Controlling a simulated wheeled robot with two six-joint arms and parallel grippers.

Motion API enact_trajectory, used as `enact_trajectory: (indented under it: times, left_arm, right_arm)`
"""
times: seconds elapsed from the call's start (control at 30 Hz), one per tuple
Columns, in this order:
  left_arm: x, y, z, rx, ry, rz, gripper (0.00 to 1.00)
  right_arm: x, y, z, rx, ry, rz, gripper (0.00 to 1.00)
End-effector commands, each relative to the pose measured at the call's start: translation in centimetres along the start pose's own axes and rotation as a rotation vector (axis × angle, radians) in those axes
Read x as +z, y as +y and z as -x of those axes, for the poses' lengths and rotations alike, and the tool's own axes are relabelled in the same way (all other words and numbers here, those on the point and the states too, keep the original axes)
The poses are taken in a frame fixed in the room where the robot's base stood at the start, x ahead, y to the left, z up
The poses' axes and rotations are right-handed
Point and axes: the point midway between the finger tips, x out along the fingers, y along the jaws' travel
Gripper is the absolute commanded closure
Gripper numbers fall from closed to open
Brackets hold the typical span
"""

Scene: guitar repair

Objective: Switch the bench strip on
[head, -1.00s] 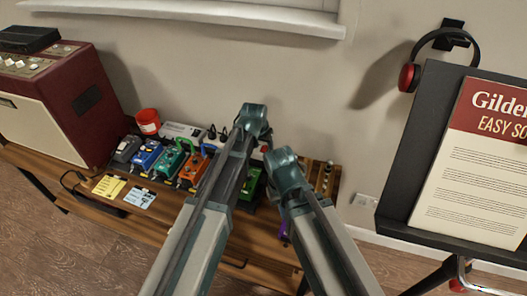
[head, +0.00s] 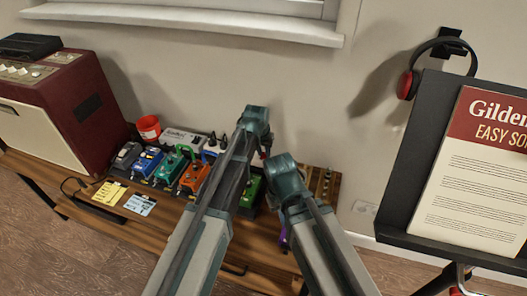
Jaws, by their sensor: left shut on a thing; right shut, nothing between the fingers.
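The bench strip (head: 183,139) is a pale grey bar with writing, lying at the back of the wooden bench behind the pedals. Black plugs (head: 213,142) stand in it. Its right part is hidden by my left arm, and a small red spot shows between my grippers. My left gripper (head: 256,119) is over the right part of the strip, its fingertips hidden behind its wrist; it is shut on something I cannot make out. My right gripper (head: 282,167) is lower and to the right, close beside the left one, shut and empty.
Several coloured pedals, including an orange one (head: 195,176) and a green one (head: 250,191), stand in front of the strip. A red cup (head: 148,128) and a dark red amplifier (head: 86,98) are at left. A music stand (head: 421,170) is at right.

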Motion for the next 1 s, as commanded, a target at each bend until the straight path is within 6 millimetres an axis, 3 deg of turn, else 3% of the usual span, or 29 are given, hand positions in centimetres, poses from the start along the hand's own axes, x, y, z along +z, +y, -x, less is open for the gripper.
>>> enact_trajectory:
  times: [0.03,0.3,0.67,0.7,0.8,0.83,1.0]
  left_arm:
    - [-0.88,0.02,0.16,0.001,-0.050,-0.001,1.00]
    - [-0.99,0.03,-0.13,0.000,-0.229,0.000,1.00]
    - [-0.70,0.03,-0.08,0.000,-0.248,0.000,1.00]
    - [-0.70,0.03,-0.08,0.000,-0.247,0.000,0.68]
    - [-0.71,0.03,-0.08,0.000,-0.247,0.000,0.50]
    - [-0.72,0.03,-0.09,0.000,-0.247,0.000,0.45]
    - [-0.73,0.02,-0.08,0.000,-0.246,0.000,0.45]
  right_arm:
    - [0.04,0.07,0.72,0.000,0.000,0.000,1.00]
    - [0.06,0.11,1.14,0.000,0.000,0.000,1.00]
    - [0.06,0.11,1.12,0.000,0.000,0.000,1.00]
    - [0.06,0.11,1.12,0.000,0.000,0.000,1.00]
    - [0.06,0.11,1.13,0.000,0.000,0.000,1.00]
    - [0.06,0.11,1.13,0.000,0.000,0.000,1.00]
    - [0.06,0.11,1.13,0.000,0.000,0.000,1.00]
